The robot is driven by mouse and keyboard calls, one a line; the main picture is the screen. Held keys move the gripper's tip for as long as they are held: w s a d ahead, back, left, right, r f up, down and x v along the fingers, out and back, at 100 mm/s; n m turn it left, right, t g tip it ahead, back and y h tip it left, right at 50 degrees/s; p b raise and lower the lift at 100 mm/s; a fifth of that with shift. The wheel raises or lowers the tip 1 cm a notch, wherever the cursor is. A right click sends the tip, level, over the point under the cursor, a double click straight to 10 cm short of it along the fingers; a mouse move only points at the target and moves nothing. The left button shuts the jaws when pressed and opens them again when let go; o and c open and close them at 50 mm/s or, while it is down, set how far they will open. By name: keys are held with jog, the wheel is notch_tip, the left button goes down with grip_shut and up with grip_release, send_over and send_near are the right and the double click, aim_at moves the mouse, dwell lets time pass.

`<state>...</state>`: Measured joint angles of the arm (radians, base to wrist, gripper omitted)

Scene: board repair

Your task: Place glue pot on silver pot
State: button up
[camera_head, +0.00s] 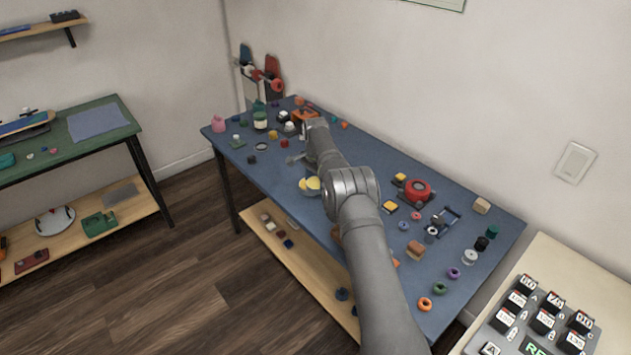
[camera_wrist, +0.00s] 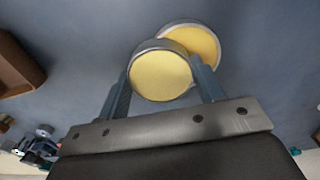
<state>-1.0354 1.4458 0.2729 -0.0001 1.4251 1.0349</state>
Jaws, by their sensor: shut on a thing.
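The glue pot (camera_wrist: 160,78), round with a grey rim and a pale yellow top, sits between the two fingers of my gripper (camera_wrist: 161,72) in the wrist view. My gripper is shut on it. A second round pot with a silvery rim and yellow inside, which I take as the silver pot (camera_wrist: 205,44), shows behind it, up and to the right, partly covered by the glue pot. I cannot tell whether the two touch. In the head view two yellow tops (camera_head: 313,183) show close together left of my arm, near the table's front edge.
The blue table (camera_head: 350,150) holds many small parts. A red round device (camera_head: 417,190) stands right of my arm. A green-and-white jar (camera_head: 260,121) stands at the far left. In the wrist view, a brown box (camera_wrist: 18,65) lies at the left, with bare blue surface around the pots.

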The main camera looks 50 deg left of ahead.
aim_at(315, 183)
jog(key=o, duration=1.1)
notch_tip(315, 183, up, 12)
jog(key=shift+r, duration=0.15)
notch_tip(315, 183, down, 12)
jog(key=shift+r, duration=1.95)
jog(key=shift+f, duration=0.15)
